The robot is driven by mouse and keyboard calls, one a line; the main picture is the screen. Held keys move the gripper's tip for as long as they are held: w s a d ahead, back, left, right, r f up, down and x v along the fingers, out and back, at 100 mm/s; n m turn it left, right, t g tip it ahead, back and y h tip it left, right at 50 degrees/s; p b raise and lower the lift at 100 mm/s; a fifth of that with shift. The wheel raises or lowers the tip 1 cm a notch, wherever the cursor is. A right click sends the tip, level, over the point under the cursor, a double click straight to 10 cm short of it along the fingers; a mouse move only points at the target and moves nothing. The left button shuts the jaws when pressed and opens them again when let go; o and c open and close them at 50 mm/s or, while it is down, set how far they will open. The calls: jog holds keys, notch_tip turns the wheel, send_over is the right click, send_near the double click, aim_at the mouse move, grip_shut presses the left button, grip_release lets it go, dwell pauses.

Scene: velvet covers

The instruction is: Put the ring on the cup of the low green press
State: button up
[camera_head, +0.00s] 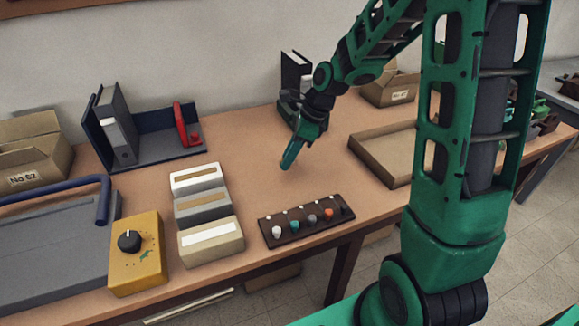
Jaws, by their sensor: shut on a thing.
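My gripper (290,157) points down over the middle of the table (250,140), behind the dark knob rack. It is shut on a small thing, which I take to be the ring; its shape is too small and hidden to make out. No cup can be made out.
A dark rack (290,232) with several coloured knobs lies at the front edge. Left are pale label boxes (212,247), a yellow knob box (137,262) and a blue file holder (160,152). A shallow brown tray (375,165) lies right.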

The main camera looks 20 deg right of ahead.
aim_at(286, 175)
jog(key=shift+w+d+f, duration=0.4)
jog(key=shift+w+d, duration=0.05)
jog(key=shift+d, duration=0.1)
jog(key=shift+f, duration=2)
jog(key=shift+f, duration=0.15)
jog(key=o, duration=1)
